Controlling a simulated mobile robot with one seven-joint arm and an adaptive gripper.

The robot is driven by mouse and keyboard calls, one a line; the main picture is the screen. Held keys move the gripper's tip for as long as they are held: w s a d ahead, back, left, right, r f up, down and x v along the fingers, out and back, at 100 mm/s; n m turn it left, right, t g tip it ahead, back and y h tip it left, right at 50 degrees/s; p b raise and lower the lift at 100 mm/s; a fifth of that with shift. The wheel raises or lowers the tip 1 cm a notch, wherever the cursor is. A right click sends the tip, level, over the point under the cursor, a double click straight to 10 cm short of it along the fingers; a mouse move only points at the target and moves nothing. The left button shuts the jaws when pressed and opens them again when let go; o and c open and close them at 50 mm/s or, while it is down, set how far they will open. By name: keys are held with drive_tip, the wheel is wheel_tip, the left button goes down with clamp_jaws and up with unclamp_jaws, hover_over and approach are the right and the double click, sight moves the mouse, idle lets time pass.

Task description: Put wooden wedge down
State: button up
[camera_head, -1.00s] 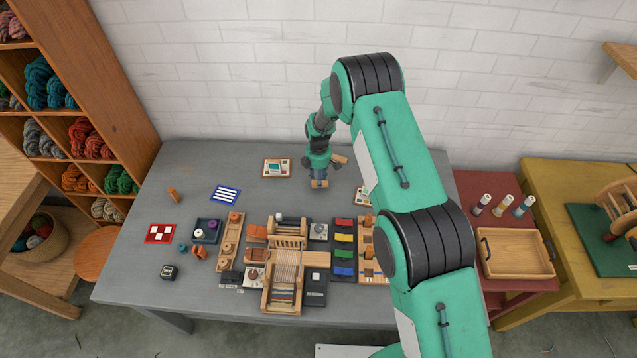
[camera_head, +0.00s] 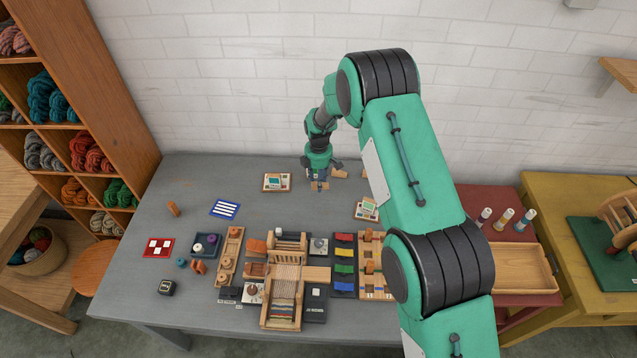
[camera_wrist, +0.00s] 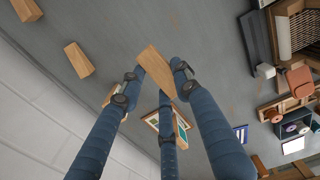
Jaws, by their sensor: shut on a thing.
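My three-fingered gripper (camera_head: 318,178) is over the back middle of the grey table. It is shut on a wooden wedge (camera_head: 319,187), a light brown block showing just below the fingers. In the wrist view the wedge (camera_wrist: 156,68) sticks out between the fingertips of my gripper (camera_wrist: 158,84), slanting. I cannot tell whether its lower end touches the table. Two similar wooden pieces, one nearer (camera_wrist: 78,60) and one at the corner (camera_wrist: 25,10), lie apart from it in the wrist view. One wooden piece (camera_head: 341,174) shows just right of my gripper in the head view.
Picture cards lie left (camera_head: 277,182) and right (camera_head: 367,209) of my gripper. The white wall (camera_head: 230,100) rises behind. Bare tabletop lies between the cards and the loom.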

idle(0.6)
drive_tip(key=s+a+b, duration=0.1)
drive_tip(key=s+a, duration=0.2)
drive_tip(key=a, duration=0.9)
drive_tip(key=s+a+m+b, duration=0.1)
drive_tip(key=s+a, duration=0.2)
drive_tip(key=a, duration=0.9)
drive_tip(key=s+a+m+b, duration=0.1)
drive_tip(key=s+a, duration=0.2)
drive_tip(key=a, duration=1)
drive_tip(key=shift+r+b, duration=0.3)
hover_over(229, 214)
drive_tip(key=shift+f, duration=3.15)
drive_tip(key=shift+f, duration=0.1)
drive_tip(key=shift+f, duration=1.75)
drive_tip(key=shift+f, duration=0.15)
